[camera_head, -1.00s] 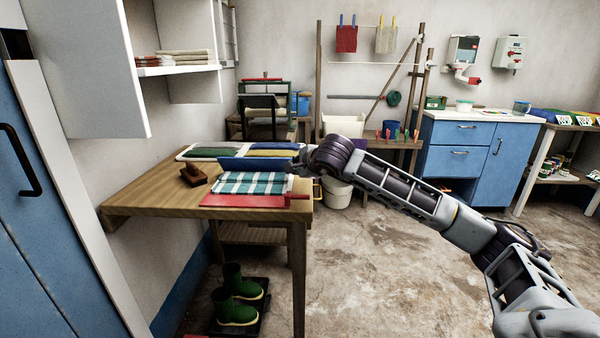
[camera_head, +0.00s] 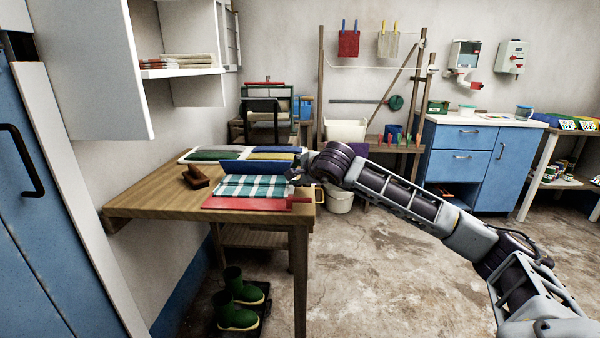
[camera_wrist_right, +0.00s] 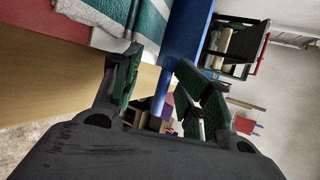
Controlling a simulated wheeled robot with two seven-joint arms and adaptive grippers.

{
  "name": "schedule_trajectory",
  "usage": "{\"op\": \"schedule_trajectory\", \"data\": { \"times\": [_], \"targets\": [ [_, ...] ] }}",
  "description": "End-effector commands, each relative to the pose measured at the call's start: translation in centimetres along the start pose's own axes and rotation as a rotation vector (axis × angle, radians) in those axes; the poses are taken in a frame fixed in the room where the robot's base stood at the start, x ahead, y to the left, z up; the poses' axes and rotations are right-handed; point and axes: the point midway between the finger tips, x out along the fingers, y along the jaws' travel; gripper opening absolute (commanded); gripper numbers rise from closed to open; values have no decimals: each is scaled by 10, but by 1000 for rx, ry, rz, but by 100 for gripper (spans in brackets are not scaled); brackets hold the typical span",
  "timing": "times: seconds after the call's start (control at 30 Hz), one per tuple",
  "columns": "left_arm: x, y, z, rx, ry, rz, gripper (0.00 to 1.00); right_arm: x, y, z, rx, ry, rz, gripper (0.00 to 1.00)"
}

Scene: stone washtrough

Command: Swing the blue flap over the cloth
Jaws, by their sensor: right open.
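The blue flap (camera_head: 252,166) stands raised at the far edge of the teal-and-white checked cloth (camera_head: 254,186), on the table. The cloth lies flat on a red panel (camera_head: 235,203). My right gripper (camera_head: 296,173) is at the right end of the flap. In the right wrist view the gripper (camera_wrist_right: 162,92) is open, its green-padded fingers on either side of a narrow blue bar running down from the flap (camera_wrist_right: 186,34). Whether a finger touches the bar I cannot tell. The cloth (camera_wrist_right: 148,20) lies at upper left there. My left gripper is out of view.
A wooden block with a handle (camera_head: 195,177) stands left of the cloth on the wooden table (camera_head: 150,199). More coloured panels (camera_head: 208,155) lie behind the flap. Green boots (camera_head: 236,312) stand below. A white bucket (camera_head: 340,200) is beyond the table's right side.

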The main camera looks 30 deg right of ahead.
Motion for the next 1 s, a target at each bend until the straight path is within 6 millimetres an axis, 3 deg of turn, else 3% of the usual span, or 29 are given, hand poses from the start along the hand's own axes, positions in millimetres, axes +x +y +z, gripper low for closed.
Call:
{"op": "schedule_trajectory", "data": {
  "times": [0.03,0.47,1.0],
  "targets": [
    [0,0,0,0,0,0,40,5,8,-5,0,13,19,34],
    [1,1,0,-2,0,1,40,-3,7,-5,-1,13,16,34],
    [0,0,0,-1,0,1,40,-67,1,-1,-2,4,1,34]
  ]
}}
